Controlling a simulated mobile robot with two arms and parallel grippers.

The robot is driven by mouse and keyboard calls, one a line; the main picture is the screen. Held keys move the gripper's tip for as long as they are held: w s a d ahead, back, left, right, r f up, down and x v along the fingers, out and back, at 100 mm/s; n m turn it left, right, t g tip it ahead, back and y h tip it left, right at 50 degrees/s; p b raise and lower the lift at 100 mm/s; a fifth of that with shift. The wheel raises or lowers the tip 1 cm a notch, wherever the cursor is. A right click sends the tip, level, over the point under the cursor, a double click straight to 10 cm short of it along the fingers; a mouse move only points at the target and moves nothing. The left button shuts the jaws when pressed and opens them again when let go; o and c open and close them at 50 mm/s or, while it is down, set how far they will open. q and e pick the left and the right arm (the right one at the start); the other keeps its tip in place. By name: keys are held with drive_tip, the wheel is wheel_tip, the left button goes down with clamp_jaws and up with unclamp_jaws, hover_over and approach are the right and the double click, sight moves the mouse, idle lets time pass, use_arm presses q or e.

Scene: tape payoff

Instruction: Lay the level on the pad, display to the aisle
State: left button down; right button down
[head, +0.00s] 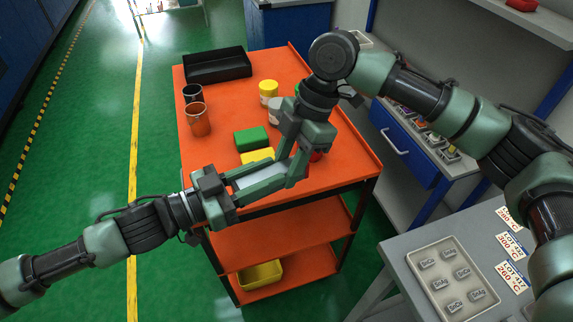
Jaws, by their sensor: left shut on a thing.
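My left gripper (280,168) reaches in over the near edge of the orange cart. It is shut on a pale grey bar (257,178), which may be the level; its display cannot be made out. My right gripper (289,165) comes down from the upper right, close to the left fingertips. Its fingers look apart, and I cannot tell whether they touch the bar. I cannot pick out the pad; the grippers hide part of the cart top.
The orange cart (225,93) carries a black tray (217,67), two cups (198,122), a yellow-topped jar (268,93), a green block (251,138) and a yellow block (256,155). A grey bench with a labelled tray (450,278) stands at lower right. Green floor lies open at left.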

use_arm(q)
drive_tip(key=c, duration=1)
unclamp_jaws()
drive_tip(key=shift+o, duration=0.2)
